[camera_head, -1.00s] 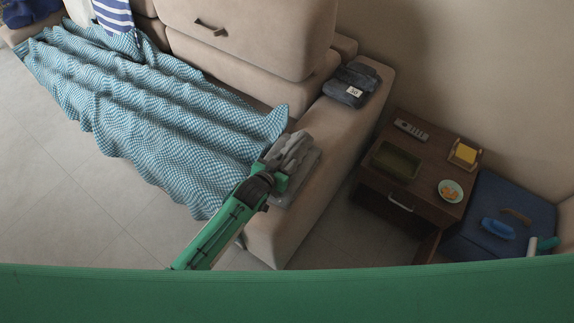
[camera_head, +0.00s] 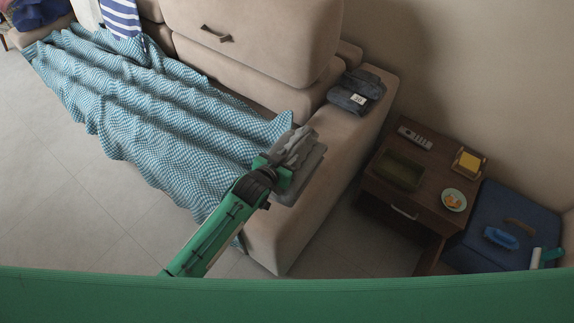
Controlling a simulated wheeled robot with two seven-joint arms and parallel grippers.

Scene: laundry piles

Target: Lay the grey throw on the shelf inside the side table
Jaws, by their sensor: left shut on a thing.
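The grey throw (camera_head: 304,180) is a folded grey bundle at the front end of the sofa arm. My left gripper (camera_head: 293,150) is shut on it, with the fingers over its near left side. I cannot tell whether the throw still touches the sofa arm. The brown wooden side table (camera_head: 431,200) stands to the right of the sofa, with a drawer front and a metal handle (camera_head: 405,212) facing me. The shelf inside it is hidden in the dark under the top.
On the table top are a remote (camera_head: 414,137), a dark green tray (camera_head: 399,172), a yellow block in a holder (camera_head: 469,162) and a small plate (camera_head: 453,200). Folded dark jeans (camera_head: 356,92) lie on the sofa arm.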

